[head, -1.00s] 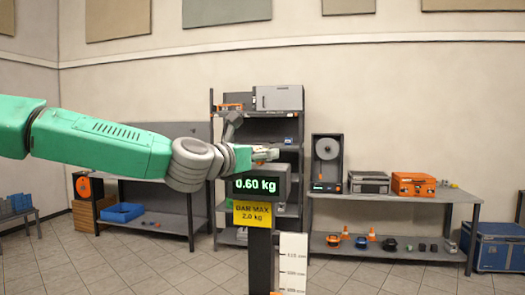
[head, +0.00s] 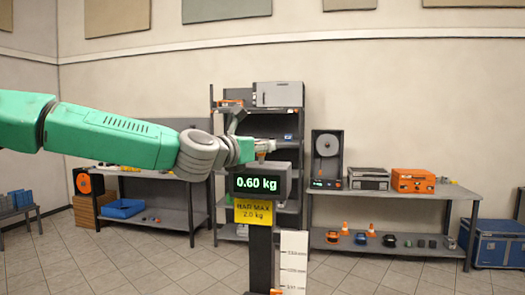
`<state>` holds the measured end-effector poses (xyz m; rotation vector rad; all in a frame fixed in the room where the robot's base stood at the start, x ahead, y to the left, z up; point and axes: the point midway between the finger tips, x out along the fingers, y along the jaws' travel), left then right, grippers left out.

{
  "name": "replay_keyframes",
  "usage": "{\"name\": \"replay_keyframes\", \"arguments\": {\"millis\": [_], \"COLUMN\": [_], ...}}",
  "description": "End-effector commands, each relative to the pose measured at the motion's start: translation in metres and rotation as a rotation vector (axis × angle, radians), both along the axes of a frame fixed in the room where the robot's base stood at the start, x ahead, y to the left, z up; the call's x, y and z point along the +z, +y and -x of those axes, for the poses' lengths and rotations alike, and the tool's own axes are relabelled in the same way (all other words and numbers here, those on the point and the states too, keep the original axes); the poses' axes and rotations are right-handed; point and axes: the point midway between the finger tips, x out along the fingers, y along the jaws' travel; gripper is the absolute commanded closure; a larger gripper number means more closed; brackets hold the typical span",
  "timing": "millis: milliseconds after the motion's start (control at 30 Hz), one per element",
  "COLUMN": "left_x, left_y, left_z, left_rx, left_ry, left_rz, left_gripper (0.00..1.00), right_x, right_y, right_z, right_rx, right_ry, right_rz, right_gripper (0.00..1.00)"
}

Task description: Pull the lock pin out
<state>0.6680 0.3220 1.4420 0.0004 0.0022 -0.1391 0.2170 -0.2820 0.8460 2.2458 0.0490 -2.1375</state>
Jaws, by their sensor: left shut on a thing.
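My left gripper (head: 262,148) is just above the dark display box (head: 284,184) on a dark post (head: 260,262). Its fingers are shut on a small orange-brown piece (head: 261,156), which shows just under them above the box top. This looks like the lock pin, but it is too small to be sure. I cannot tell whether its lower end is still inside the box. The display reads 0.60 kg. A yellow sign (head: 253,214) below it reads "BAR MAX 2.0 kg". My right gripper is not in view.
A white marked scale (head: 293,262) stands right of the post. Behind are a tall shelf rack (head: 212,165), a right bench (head: 455,193) with an orange case (head: 412,181), and a left bench (head: 190,177). A blue chest (head: 498,245) stands far right. Open tiled floor surrounds the post.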

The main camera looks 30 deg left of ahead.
Motion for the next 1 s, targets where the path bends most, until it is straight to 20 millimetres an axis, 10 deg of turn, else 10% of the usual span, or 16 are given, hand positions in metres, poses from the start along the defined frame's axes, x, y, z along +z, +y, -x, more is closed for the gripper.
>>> {"name": "replay_keyframes", "arguments": {"millis": [367,400,467,1000], "left_x": [0.026,0.027,0.026,0.023], "left_y": [0.002,0.002,0.002,0.005], "left_z": [0.001,0.001,0.001,0.028], "left_rx": [0.005,0.005,0.004,0.000], "left_ry": [-0.012,-0.013,-0.012,-0.006], "left_rz": [0.002,0.002,0.002,0.005], "left_gripper": [1.00,0.65,0.46,0.46], "right_x": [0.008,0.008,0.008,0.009], "right_y": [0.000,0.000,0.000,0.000], "right_z": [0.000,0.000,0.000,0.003], "right_rx": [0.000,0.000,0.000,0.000], "right_ry": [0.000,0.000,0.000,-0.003], "right_rz": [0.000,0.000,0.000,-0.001], "right_gripper": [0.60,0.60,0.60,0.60]}}
